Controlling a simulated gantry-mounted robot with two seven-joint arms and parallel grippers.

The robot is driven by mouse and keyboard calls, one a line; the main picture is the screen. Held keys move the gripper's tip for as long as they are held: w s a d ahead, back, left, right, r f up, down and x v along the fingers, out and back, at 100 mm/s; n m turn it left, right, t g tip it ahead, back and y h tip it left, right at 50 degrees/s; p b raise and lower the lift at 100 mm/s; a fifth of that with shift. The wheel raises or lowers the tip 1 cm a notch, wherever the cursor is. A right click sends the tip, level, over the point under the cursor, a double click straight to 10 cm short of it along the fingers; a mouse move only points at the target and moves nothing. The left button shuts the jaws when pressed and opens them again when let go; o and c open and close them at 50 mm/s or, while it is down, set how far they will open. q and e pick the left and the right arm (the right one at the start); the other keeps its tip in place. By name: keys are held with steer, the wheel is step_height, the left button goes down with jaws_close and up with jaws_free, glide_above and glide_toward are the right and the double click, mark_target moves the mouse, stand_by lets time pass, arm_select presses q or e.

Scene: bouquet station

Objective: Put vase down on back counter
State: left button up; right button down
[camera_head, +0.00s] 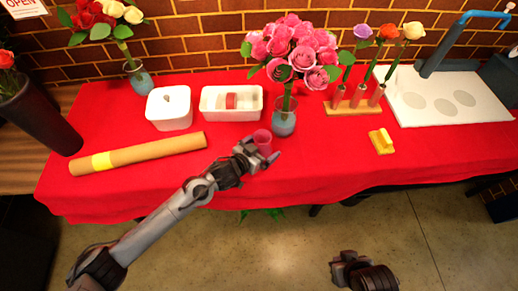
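A blue-grey glass vase (284,124) with a large bunch of pink roses (293,50) stands upright on the red-covered counter (330,160), near the middle. A second glass vase (141,80) with red and yellow roses stands at the back left. My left gripper (259,153) is at the counter's front part, just left of and in front of the pink-rose vase.
A wooden rack (352,109) with single roses, a yellow block (381,141) and a white sink board (440,107) are right. The front right cloth is clear.

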arm_select(q)
steer(key=shift+s+a+r, duration=0.25)
steer(key=shift+s+r, duration=0.05)
steer(key=shift+r, duration=0.05)
steer(key=p+v, duration=0.3)
steer(key=v, duration=0.6)
steer(key=shift+s+a, duration=0.2)
steer(key=shift+s, duration=0.05)
steer(key=shift+s+a+r, duration=0.25)
steer(key=shift+s+a, duration=0.1)
steer(key=shift+s, duration=0.05)
steer(key=s+a+f+n+g+y, duration=0.1)
steer(key=s+a+n+g+y, duration=0.1)
steer(key=s+a, duration=0.3)
steer(key=s+a+f+n+g+y, duration=0.1)
steer(key=s+a, duration=0.4)
steer(key=s, duration=0.7)
steer(key=s+a+f+n+g+y, duration=0.1)
steer(key=s+a+n+g+y, duration=0.2)
steer(key=s, duration=0.6)
steer(key=shift+s+a+f+g+y, duration=0.2)
steer(key=shift+a+g+y, duration=0.3)
steer(key=shift+a+y, duration=0.5)
steer(key=shift+p, duration=0.3)
